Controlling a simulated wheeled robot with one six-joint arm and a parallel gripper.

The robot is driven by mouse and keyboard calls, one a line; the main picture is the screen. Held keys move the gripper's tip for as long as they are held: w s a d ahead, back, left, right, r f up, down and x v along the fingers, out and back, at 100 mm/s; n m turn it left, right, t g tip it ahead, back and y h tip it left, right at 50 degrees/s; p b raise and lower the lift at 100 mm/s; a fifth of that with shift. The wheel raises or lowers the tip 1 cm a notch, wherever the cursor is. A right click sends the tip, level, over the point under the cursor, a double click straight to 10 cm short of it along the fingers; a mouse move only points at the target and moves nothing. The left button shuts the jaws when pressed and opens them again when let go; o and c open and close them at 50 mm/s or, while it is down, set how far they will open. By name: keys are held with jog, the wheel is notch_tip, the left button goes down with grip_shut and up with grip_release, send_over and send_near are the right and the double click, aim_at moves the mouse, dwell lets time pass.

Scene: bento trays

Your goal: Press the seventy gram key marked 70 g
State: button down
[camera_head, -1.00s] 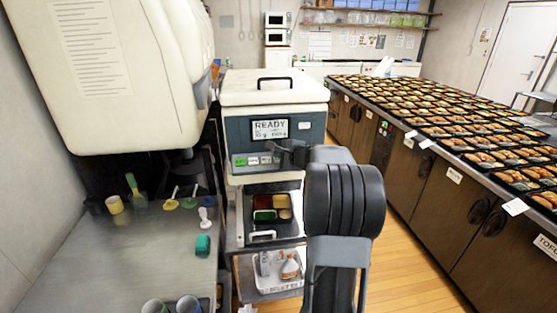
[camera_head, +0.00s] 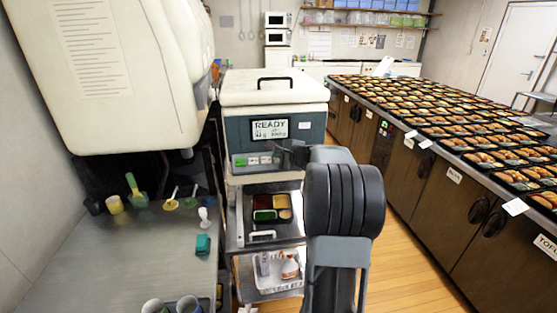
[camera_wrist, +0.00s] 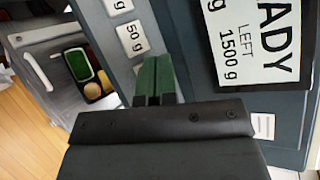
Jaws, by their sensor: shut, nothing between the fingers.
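The cream and dark-teal machine (camera_head: 235,130) has a display (camera_head: 270,129) reading READY above a row of small keys. In the wrist view the display (camera_wrist: 262,45) also reads LEFT 1500 g. A white key marked 50 g (camera_wrist: 132,38) is legible there, with another white key (camera_wrist: 118,5) cut off at the top edge. No 70 g marking is legible; the place beside the 50 g key is covered by my fingers. My gripper (camera_wrist: 155,80) is shut and empty, its green fingertips over the key panel just past the 50 g key. Whether they touch is unclear.
Below the machine is a shelf with a tray of coloured food (camera_head: 270,215) and a white basket (camera_head: 280,272). A steel counter (camera_head: 140,255) with cups and utensils lies left. A long counter of bento trays (camera_head: 450,133) runs along the right. Wooden floor lies between.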

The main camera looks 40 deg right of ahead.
jog(key=shift+f, duration=0.15)
jog(key=shift+w+d+f+b, duration=0.1)
jog(key=shift+w+f+b, duration=0.15)
jog(key=shift+b, duration=0.35)
jog(key=shift+w+f+b, duration=0.1)
jog(key=shift+f+b, duration=0.25)
jog(key=shift+b, duration=0.05)
dwell(0.5)
jog(key=shift+r, duration=0.15)
jog(key=shift+s+r, duration=0.35)
jog(key=shift+r, duration=0.25)
jog(key=shift+r, duration=0.1)
dwell(0.3)
jog(key=shift+s+a+r+p, duration=0.2)
jog(key=shift+s+r+p, duration=0.2)
jog(key=shift+r, duration=0.3)
jog(key=shift+s+a+r+p, duration=0.25)
jog(key=shift+s+r+p, duration=0.1)
jog(key=shift+r, duration=0.3)
jog(key=shift+s+a+r+p, duration=0.2)
jog(key=shift+s+r+p, duration=0.2)
jog(key=shift+r, duration=0.3)
